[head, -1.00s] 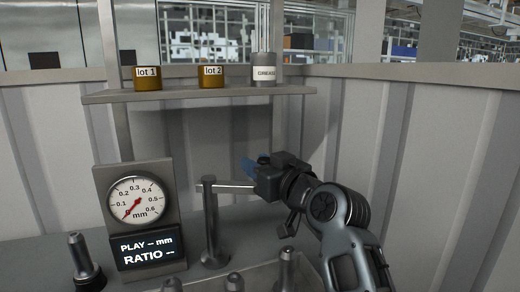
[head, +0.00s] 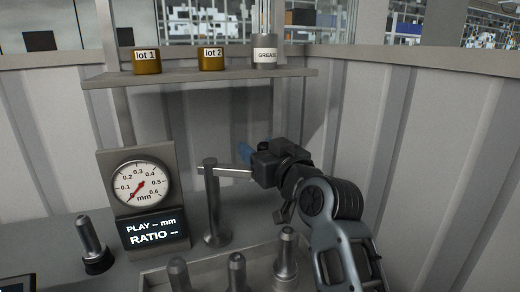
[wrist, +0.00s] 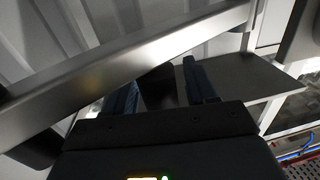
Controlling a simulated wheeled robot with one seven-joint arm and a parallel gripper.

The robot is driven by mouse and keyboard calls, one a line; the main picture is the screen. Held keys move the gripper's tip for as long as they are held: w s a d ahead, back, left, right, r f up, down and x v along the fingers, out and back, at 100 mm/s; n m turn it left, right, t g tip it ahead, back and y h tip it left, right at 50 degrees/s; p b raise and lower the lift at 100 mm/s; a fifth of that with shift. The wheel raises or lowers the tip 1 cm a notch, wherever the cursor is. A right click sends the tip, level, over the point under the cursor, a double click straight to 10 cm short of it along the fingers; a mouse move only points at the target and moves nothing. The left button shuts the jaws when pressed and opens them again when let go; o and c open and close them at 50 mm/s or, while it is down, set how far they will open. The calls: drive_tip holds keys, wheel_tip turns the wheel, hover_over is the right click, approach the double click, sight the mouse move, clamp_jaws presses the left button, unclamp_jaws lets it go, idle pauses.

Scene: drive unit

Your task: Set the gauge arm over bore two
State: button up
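The gauge arm is a thin pale metal bar (head: 230,170) reaching right from the top of an upright post (head: 212,205) towards my gripper. In the wrist view a broad metal bar (wrist: 130,60) crosses diagonally in front of my gripper. My gripper (head: 247,153) is at the bar's right end, its blue fingers pointing back left. In the wrist view my gripper (wrist: 160,85) has its two fingers apart, with a dark block (wrist: 156,86) between them. A gap shows beside the right finger; contact on the left is unclear. Bore two cannot be made out.
A dial gauge (head: 141,184) stands left of the post, above a PLAY and RATIO display (head: 153,231). Several metal pins (head: 286,250) stand in front, most in a tray (head: 210,261). A shelf (head: 200,77) with two lot tins and a grease can is above.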

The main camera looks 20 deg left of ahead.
drive_tip(key=s+d+r+b, duration=0.1)
drive_tip(key=d+r+b, duration=0.1)
drive_tip(key=d+r, duration=0.9)
drive_tip(key=shift+s+d, duration=0.15)
drive_tip(key=shift+d, duration=0.15)
